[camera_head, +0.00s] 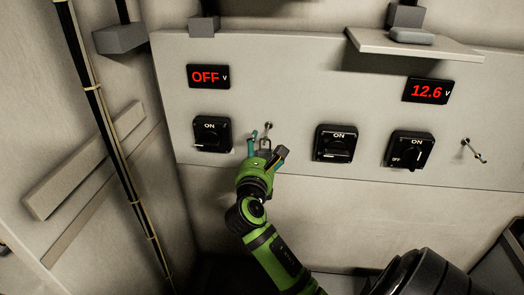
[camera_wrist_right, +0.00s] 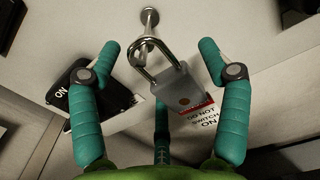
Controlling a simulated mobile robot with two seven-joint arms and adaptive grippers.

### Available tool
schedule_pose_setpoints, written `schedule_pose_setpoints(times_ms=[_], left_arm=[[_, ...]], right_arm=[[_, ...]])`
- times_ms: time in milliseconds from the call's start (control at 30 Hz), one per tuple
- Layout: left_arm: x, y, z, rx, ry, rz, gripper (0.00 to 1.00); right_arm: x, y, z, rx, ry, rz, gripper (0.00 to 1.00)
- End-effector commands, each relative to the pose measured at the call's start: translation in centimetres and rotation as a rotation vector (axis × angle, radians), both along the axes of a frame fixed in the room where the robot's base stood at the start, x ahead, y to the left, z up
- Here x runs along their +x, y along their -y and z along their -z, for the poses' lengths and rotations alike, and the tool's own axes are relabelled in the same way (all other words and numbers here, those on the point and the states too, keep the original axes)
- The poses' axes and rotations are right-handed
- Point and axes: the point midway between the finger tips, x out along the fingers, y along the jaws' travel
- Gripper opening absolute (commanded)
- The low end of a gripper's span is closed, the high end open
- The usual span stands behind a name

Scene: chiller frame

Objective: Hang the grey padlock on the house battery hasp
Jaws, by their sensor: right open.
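The grey padlock (camera_wrist_right: 182,85) hangs by its shackle from a metal pin (camera_wrist_right: 149,22) on the panel in the right wrist view. The shackle appears to pass around the pin's outer end. A tag with "DO NOT SWITCH ON" (camera_wrist_right: 203,115) shows behind the padlock body. My right gripper (camera_wrist_right: 163,58) is open, with a teal finger on each side of the padlock and gaps between. In the head view my right gripper (camera_head: 267,147) is at the padlock (camera_head: 265,143), right of the leftmost switch. Which pin is the house battery hasp cannot be read. My left gripper is not in view.
The pale panel (camera_head: 300,70) carries an "OFF" display (camera_head: 208,77), a "12.6" display (camera_head: 428,91) and black rotary switches (camera_head: 212,134), (camera_head: 338,143) and (camera_head: 409,150). Another pin (camera_head: 473,150) sticks out at right. A shelf (camera_head: 415,46) juts out above. A cable (camera_head: 108,140) runs down the left wall.

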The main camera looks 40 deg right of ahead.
Motion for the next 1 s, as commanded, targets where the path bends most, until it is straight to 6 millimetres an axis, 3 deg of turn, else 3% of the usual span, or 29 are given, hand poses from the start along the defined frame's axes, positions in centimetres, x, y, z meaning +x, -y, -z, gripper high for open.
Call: schedule_pose_setpoints(times_ms=[267,700,1000], left_arm=[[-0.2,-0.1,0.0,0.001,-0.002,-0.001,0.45],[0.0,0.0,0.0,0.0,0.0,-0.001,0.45],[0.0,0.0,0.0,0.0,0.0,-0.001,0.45]], right_arm=[[-1.1,-1.4,0.2,0.002,-0.002,-0.001,0.77],[-6.4,-8.2,0.2,0.003,-0.001,-0.001,0.77],[-7.5,-9.5,0.1,0.0,0.0,0.001,0.77]])
